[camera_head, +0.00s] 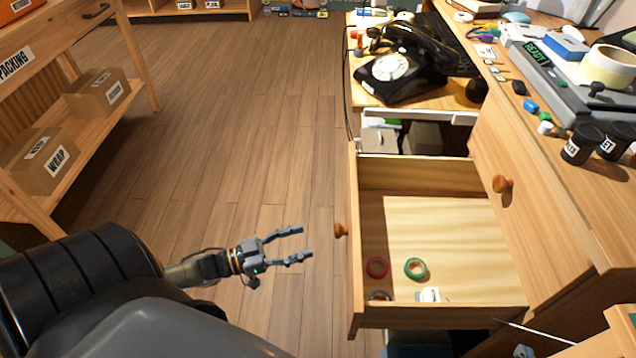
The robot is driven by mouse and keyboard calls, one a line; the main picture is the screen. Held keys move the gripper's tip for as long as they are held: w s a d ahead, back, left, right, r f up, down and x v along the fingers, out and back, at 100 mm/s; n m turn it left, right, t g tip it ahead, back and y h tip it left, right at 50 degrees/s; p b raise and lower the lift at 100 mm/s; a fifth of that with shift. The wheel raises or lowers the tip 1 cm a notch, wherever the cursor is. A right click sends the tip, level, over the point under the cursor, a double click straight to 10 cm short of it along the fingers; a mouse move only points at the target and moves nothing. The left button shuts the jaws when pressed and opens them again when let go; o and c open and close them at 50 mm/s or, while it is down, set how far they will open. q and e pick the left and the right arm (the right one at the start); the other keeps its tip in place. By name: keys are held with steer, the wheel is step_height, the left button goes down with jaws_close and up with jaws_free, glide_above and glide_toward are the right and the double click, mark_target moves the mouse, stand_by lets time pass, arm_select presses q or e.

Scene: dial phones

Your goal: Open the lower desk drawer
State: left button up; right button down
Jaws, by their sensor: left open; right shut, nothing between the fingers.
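A wooden desk drawer (435,225) stands pulled far out from the desk, below a closed drawer front (530,215) with its own round knob (502,184). The open drawer's round wooden knob (340,230) is on its outer front, facing left. Inside lie a red tape roll (377,267), a green tape roll (416,269), a partly hidden blue roll and a small white item. My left gripper (306,242) is open and empty, left of the knob. Its fingertips point toward the knob, with a small gap between. My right gripper is not in view.
A black dial phone (400,70) sits on a desk surface behind the drawer. The right desktop (590,185) is crowded with devices, tape and dark jars. A packing table (125,100) with boxes stands at left. The wooden floor (220,150) between is clear.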

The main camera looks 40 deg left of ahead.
arm_select(q)
steer(key=v, duration=0.3)
steer(key=shift+s+a, duration=0.25)
steer(key=shift+s, duration=0.05)
stand_by(0.4)
